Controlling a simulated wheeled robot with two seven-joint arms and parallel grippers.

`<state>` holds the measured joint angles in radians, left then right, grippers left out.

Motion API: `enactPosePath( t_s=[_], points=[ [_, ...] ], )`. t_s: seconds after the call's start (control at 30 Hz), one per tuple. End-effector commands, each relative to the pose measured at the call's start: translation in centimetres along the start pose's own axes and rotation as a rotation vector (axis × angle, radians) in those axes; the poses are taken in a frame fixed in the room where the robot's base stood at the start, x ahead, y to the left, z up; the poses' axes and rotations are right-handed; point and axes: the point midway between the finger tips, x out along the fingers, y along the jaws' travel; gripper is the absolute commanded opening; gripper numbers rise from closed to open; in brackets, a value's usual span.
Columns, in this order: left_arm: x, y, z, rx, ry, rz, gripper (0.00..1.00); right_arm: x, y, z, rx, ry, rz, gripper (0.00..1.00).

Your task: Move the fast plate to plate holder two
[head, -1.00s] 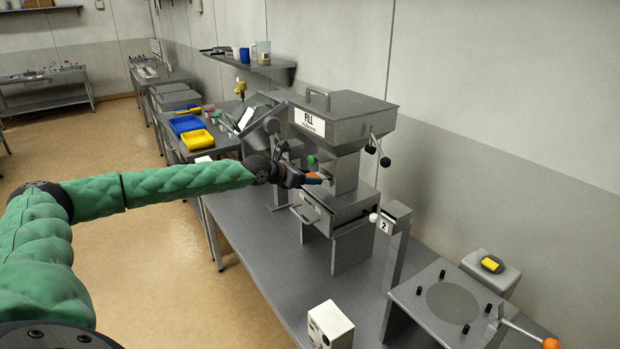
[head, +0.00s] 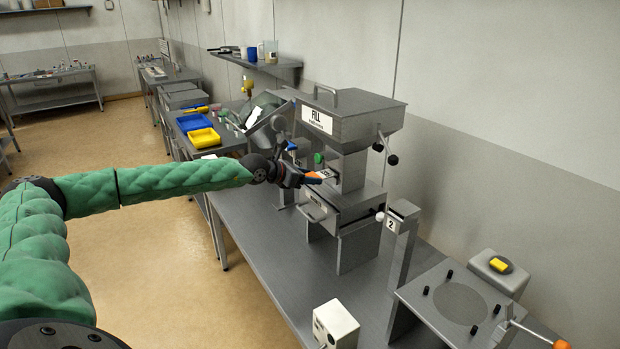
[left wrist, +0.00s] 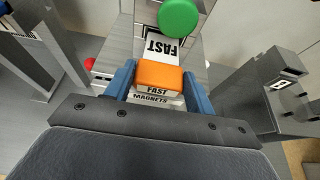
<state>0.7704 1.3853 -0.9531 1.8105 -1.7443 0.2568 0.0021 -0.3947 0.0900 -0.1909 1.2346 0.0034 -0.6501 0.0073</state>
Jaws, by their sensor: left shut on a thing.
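My left gripper (head: 304,178) is shut on the orange handle of the fast plate, in front of the hopper machine marked FILL. In the left wrist view its blue fingers (left wrist: 160,88) stand on both sides of the orange handle (left wrist: 160,77). A white face marked FAST (left wrist: 163,46) lies just beyond the handle. The plate's far end cannot be made out against the machine. Plate holder two (head: 399,240) is a grey post with a "2" label, right of the machine and apart from the gripper. My right gripper is not in view.
The FILL machine (head: 350,120) stands on the grey bench (head: 270,260). A green knob (left wrist: 179,17) is close beyond the handle. A white box (head: 335,324) stands at the front, and a plate stand with black pegs (head: 460,303) at the right. Bench between them is clear.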

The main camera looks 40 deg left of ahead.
Motion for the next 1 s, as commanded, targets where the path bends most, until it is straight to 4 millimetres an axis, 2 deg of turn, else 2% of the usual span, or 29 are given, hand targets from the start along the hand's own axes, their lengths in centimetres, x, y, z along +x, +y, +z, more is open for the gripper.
enactPosePath(
  t_s=[0.5, 1.0],
  points=[
    [-1.1, 0.0, -0.5, 0.001, 0.000, 0.001, 0.18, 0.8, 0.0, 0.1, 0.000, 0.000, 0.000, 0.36],
    [-1.2, 0.0, -0.5, 0.001, -0.001, 0.000, 0.18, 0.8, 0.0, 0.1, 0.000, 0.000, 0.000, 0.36]
  ],
)
